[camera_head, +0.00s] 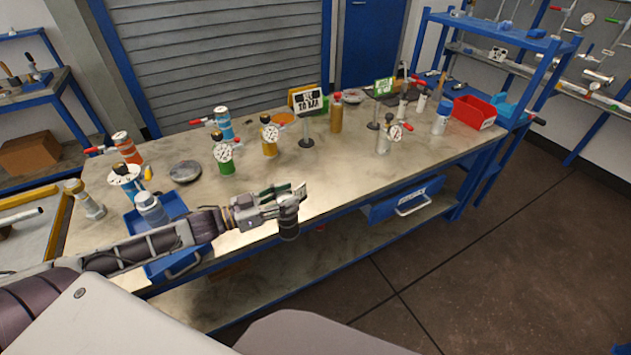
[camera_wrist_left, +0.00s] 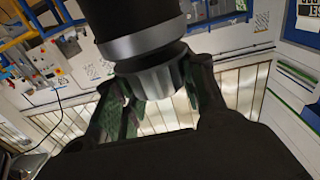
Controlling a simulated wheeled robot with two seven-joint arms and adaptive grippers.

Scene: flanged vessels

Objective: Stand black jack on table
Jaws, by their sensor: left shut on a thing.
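The black jack (camera_head: 289,226) is a short dark cylinder with a lighter grey ribbed end. My left gripper (camera_head: 291,199) is shut on it by that ribbed end. In the head view it hangs roughly upright below the fingers, over the table's front edge in the picture; whether it touches anything is not visible. In the left wrist view the jack's dark body (camera_wrist_left: 140,25) fills the top middle, with the ribbed collar between the fingers (camera_wrist_left: 155,95). The table (camera_head: 340,170) has a grey, stained top. My right gripper is not in view.
Green (camera_head: 225,158) and yellow (camera_head: 269,140) gauge vessels stand behind the gripper. A blue tray (camera_head: 172,204) holding a clear-bodied vessel is left of it. A dark round-based stand (camera_head: 306,141) and a silver gauge vessel (camera_head: 384,142) stand farther back. The table's front middle is bare.

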